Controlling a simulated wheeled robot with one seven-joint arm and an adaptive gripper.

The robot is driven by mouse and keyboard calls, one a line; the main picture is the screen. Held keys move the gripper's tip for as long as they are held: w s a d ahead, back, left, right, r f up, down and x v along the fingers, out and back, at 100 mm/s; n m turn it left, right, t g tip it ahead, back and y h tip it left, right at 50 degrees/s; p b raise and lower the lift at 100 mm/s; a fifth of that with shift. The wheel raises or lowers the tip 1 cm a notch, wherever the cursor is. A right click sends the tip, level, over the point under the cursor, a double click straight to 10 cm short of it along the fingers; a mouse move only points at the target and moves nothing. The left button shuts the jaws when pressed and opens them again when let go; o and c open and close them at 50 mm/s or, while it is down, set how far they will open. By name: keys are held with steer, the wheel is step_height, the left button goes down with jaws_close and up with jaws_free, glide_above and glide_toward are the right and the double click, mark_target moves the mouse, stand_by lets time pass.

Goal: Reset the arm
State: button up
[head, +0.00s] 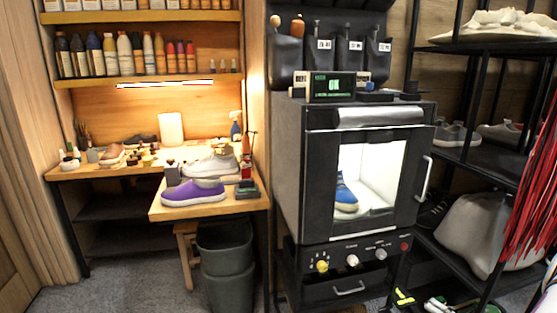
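Neither my arm nor my gripper can be made out in the head view, so its opening and any hold are not shown. A black cabinet (290,190) stands right of the middle with its lit window door (407,180) apparently shut. A blue sneaker (346,196) is inside it, partly hidden by the door frame. A small display (333,86) on top shows green characters. Knobs (352,260) and a drawer handle (349,288) are on the lower front.
A wooden workbench (158,211) at left holds a purple shoe (194,192) and a pale shoe (210,163). A grey bin (227,262) stands below. A black rack (487,174) with shoes and red hanging strands (532,185) is at right. Carpet (130,290) is clear at lower left.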

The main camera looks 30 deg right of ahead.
steer(key=w+d+r+n+g+h+p, duration=0.1)
steer(key=w+d+r+n+g+h, duration=0.15)
steer(key=w+r, duration=0.55)
steer(key=w+d+r+n+g+h+p, duration=0.2)
steer(key=w+d+r+n, duration=0.1)
steer(key=w+r, duration=0.45)
steer(key=w+a+r+n+g+h+p, duration=0.1)
steer(key=w+a+r, duration=0.15)
steer(key=r, duration=0.45)
steer(key=w+a+r+n+g+h+p, duration=0.1)
steer(key=w+a+r, duration=0.1)
steer(key=a+r, duration=0.35)
steer(key=w+a+r+n+g+h, duration=0.1)
steer(key=w+a+r+g+h, duration=0.1)
steer(key=r, duration=0.6)
steer(key=s+a+r+n+g+p, duration=0.1)
steer(key=s+a+r+p, duration=0.1)
steer(key=s+a+r, duration=0.6)
steer(key=s+a+r+n+g+p, duration=0.1)
steer(key=s+a+r+n, duration=0.15)
steer(key=a, duration=0.95)
steer(key=s+a+n+g+y+p, duration=0.2)
steer(key=s+a+n+g+y, duration=0.1)
steer(key=s+a, duration=1.6)
steer(key=s+n+y, duration=0.1)
steer(key=y, duration=0.1)
steer(key=shift+a+n+y, duration=0.15)
steer(key=shift+n+y, duration=0.15)
steer(key=shift+y, duration=0.05)
